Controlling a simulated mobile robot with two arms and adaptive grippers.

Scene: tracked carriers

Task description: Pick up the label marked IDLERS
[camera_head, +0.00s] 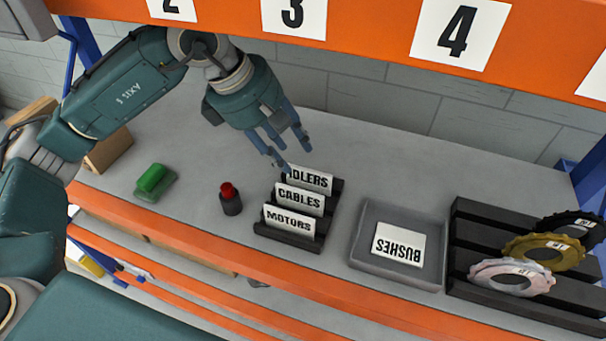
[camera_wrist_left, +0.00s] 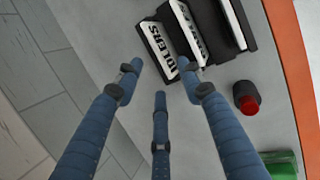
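The IDLERS label (camera_head: 312,180) is a white card standing in the rear slot of a black stepped rack (camera_head: 287,240). It also shows in the left wrist view (camera_wrist_left: 162,52), near the fingertips. In front of it stand the CABLES label (camera_head: 299,200) and the MOTORS label (camera_head: 289,221). My left gripper (camera_head: 284,155) is above and just behind the IDLERS card, fingers spread and pointing down. One fingertip overlaps the card's left end in the head view; I cannot tell if it touches. The left gripper is open and empty. My right gripper is not in view.
A black holder (camera_head: 470,288) with several discs stands farther right. An orange beam (camera_head: 350,28) crosses above.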

